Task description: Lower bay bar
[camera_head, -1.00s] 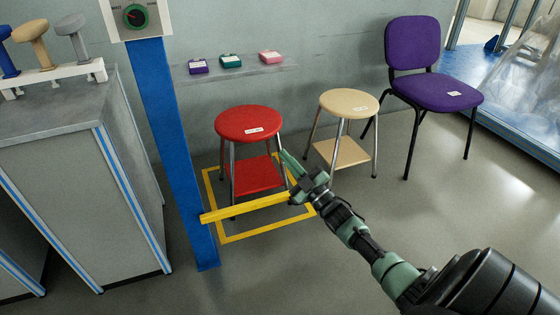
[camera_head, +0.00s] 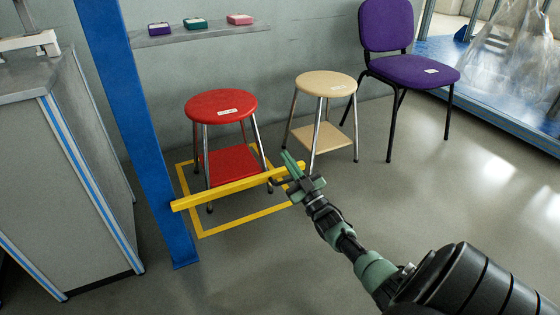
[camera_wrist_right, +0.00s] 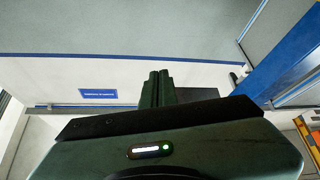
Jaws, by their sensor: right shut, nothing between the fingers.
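The yellow bay bar (camera_head: 225,188) reaches out from the blue post (camera_head: 140,130) and crosses in front of the red stool (camera_head: 221,106). It looks about level, above the yellow floor outline (camera_head: 240,221). My right gripper (camera_head: 287,158) is at the bar's free right end and covers part of it. I cannot tell whether they touch. Its green fingers are shut together and empty, as the right wrist view (camera_wrist_right: 158,88) also shows. The bar cannot be made out in the wrist view. My left gripper is not in view.
A beige stool (camera_head: 325,84) and a purple chair (camera_head: 415,69) stand to the right of the red stool. A wall shelf (camera_head: 205,32) carries small coloured boxes. A grey cabinet (camera_head: 60,180) stands at the left. The floor at the front right is clear.

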